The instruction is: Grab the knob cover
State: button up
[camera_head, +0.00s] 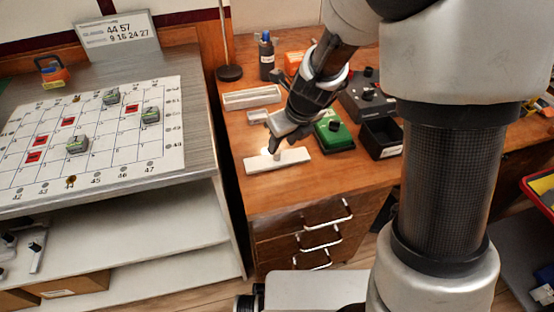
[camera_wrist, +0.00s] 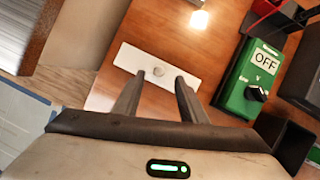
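My gripper (camera_head: 273,148) is over the plate, fingers pointing down. In the wrist view, my gripper (camera_wrist: 158,80) is open, its two fingers apart with nothing between them.
A green box (camera_head: 335,133) marked OFF with a black knob stands right of the plate, beside a black open bin (camera_head: 381,138). A dark control box (camera_head: 367,100) is behind. A pale tray (camera_head: 251,97) lies behind left. A gridded board (camera_head: 95,135) is left.

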aim_at(278, 152)
jog(key=b+x, duration=0.3)
jog(key=x, duration=0.2)
jog(key=shift+a+f, duration=0.1)
jog(key=shift+f, duration=0.15)
jog(key=shift+r, duration=0.1)
grip_shut()
